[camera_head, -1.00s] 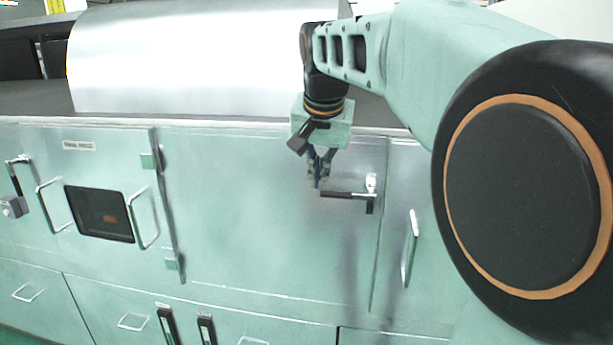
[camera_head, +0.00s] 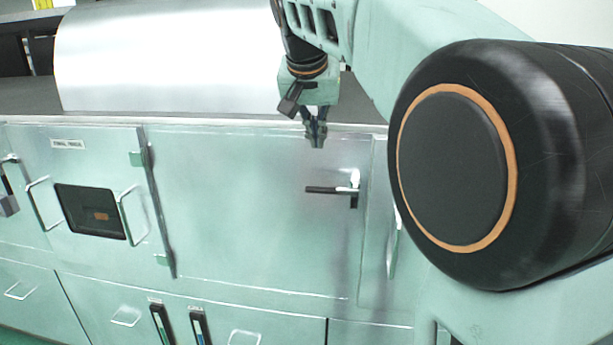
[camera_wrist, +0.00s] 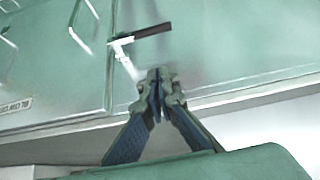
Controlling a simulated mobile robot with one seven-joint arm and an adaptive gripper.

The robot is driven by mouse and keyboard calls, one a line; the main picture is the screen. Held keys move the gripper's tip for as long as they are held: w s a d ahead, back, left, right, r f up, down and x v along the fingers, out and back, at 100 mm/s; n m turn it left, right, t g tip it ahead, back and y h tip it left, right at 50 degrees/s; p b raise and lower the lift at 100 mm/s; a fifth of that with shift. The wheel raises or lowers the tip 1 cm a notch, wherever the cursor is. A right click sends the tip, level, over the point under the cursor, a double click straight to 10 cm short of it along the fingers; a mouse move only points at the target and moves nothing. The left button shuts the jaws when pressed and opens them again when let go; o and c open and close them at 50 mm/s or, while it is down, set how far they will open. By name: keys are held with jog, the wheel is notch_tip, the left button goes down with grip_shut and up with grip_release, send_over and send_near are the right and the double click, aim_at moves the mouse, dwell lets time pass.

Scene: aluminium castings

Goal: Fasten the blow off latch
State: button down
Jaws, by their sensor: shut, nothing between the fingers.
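The latch (camera_head: 333,189) is a dark handle on a bright metal pivot, at the right side of a wide pale green door (camera_head: 250,215). Its handle lies level, pointing left from the pivot. In the wrist view the latch (camera_wrist: 152,32) shows above and left of the fingertips, with its dark handle clear of them. My gripper (camera_head: 316,142) is shut and empty, above the handle and apart from it, near the door's top edge. It also shows in the wrist view (camera_wrist: 159,76), fingertips together.
A windowed door (camera_head: 97,211) with handles stands to the left. A curved metal sheet (camera_head: 165,55) lies on the top surface. Drawers (camera_head: 125,318) run below.

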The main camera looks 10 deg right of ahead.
send_over(319, 188)
notch_tip(319, 188, down, 6)
jog(key=shift+f+p, duration=0.15)
jog(key=shift+p, duration=0.2)
notch_tip(319, 188, down, 2)
jog(key=shift+f, duration=0.2)
jog(key=shift+s+f, duration=0.25)
jog(key=shift+f, duration=0.7)
